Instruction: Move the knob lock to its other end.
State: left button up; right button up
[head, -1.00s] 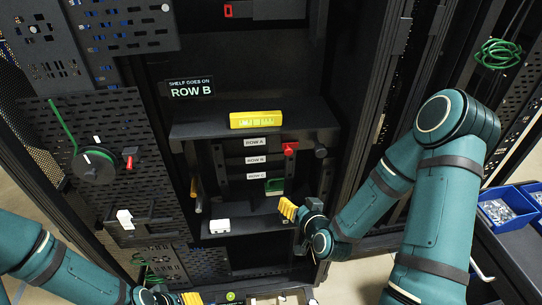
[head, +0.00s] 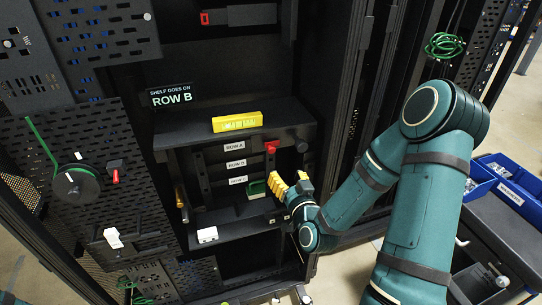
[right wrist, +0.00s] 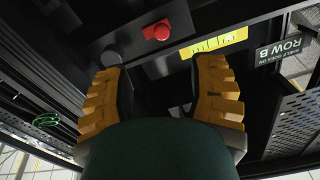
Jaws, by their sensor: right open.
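A red knob-like part (head: 271,147) sits on the right side of the rack opening, beside the row labels. A round dark knob (head: 302,146) is just right of it. I cannot tell which of the two is the knob lock. My right gripper (head: 290,184) is open and empty, below both and apart from them. In the right wrist view the red part (right wrist: 157,31) shows beyond the gap between the yellow fingers (right wrist: 158,78). The dark knob (right wrist: 111,57) is near the left fingertip there; contact cannot be told. My left gripper is out of view.
A yellow level-like block (head: 237,121) lies on the shelf (head: 190,131) above. A green block (head: 256,189) and a white box (head: 207,235) are lower in the rack. A perforated panel with a reel (head: 76,184) stands left. Blue bins (head: 510,190) stand right.

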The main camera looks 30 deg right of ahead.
aim_at(272, 151)
jog(key=b+x, duration=0.6)
jog(key=x, duration=0.6)
jog(key=shift+w, duration=0.4)
jog(key=shift+c, duration=0.4)
grip_shut()
